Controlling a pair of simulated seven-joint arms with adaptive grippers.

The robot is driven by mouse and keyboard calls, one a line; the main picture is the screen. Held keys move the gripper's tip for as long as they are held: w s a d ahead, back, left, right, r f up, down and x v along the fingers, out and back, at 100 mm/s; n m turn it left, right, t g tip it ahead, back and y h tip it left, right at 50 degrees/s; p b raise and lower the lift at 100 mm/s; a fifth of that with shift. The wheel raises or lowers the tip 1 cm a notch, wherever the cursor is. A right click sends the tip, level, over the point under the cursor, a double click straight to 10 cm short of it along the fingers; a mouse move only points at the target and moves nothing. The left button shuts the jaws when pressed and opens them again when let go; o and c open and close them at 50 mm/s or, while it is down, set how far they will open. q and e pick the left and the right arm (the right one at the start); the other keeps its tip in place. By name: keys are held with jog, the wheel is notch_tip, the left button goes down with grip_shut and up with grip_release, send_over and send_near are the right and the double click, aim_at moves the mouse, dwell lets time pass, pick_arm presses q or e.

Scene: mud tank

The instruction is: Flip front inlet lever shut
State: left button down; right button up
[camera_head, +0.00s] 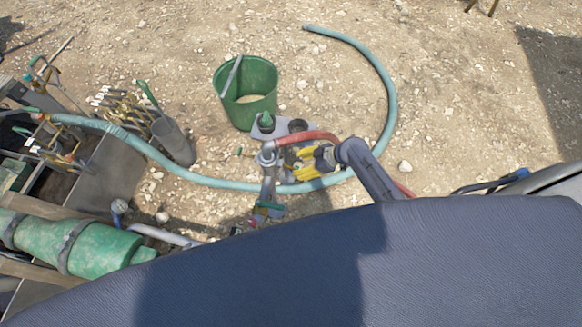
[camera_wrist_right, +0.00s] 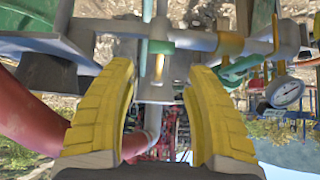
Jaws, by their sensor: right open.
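My left gripper is not in view.
A green bucket (camera_head: 234,112) stands behind the pipework. A teal hose (camera_head: 385,80) curves around on the gravel. A pressure gauge (camera_wrist_right: 284,92) is right of the fingers, and a red hose (camera_wrist_right: 40,122) is left. Tools and a green cylinder (camera_head: 95,248) lie at left.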

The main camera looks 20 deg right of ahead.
aim_at(292, 168)
jog(key=shift+x, duration=2.65)
jog(key=shift+c, duration=0.2)
